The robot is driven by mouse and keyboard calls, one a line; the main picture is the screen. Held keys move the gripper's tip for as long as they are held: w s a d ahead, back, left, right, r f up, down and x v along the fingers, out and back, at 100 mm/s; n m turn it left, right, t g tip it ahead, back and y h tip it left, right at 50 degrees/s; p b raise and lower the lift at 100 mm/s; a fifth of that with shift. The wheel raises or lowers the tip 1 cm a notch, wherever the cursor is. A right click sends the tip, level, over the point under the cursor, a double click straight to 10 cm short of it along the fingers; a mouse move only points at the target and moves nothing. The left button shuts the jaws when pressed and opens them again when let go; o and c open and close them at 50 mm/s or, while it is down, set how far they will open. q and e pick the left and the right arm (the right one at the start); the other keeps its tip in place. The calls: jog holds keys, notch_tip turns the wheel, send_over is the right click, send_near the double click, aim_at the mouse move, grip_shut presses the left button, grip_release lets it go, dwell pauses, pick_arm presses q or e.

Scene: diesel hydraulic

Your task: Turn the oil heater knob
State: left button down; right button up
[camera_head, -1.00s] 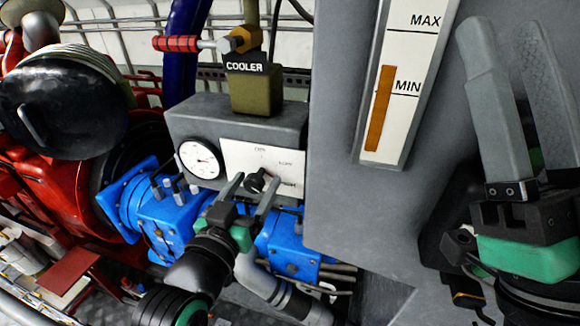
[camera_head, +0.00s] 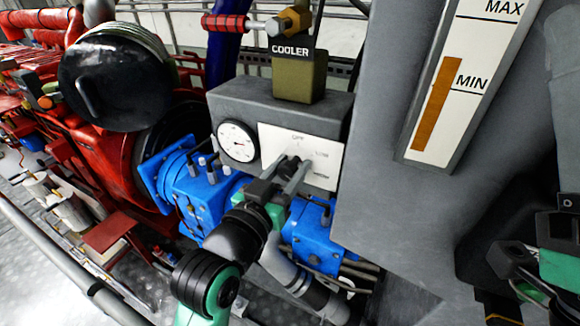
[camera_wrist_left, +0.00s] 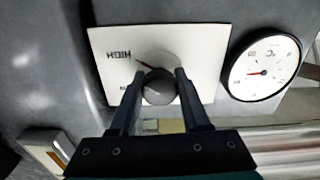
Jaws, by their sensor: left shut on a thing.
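The oil heater knob (camera_wrist_left: 158,87) is a round dark grey knob on a white plate (camera_wrist_left: 110,48) marked HIGH in the wrist view. A short red mark shows at its upper left, towards the word HIGH. My left gripper (camera_wrist_left: 155,78) is shut on the knob, one finger on each side. In the head view the left gripper (camera_head: 291,167) reaches up to the white plate (camera_head: 322,162), and its fingers mostly hide the knob. My right gripper (camera_head: 540,265) is only partly in view at the right edge; its fingertips do not show clearly.
A round dial gauge (camera_head: 237,141) sits beside the plate on the grey box. A valve marked COOLER (camera_head: 300,75) stands above it. Blue pump parts (camera_head: 205,195) lie below. A large grey tank with a MAX/MIN level strip (camera_head: 440,95) stands close on the right.

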pick_arm(q)
jog(key=shift+n, duration=0.5)
jog(key=n, duration=0.4)
jog(key=shift+f+n, duration=0.1)
jog(key=shift+n, duration=0.2)
jog(key=n, duration=1.2)
jog(key=shift+n, duration=0.4)
jog(key=n, duration=0.5)
jog(key=shift+f+n, duration=0.1)
jog(key=shift+n, duration=0.2)
jog(key=shift+c, duration=1.9)
grip_release()
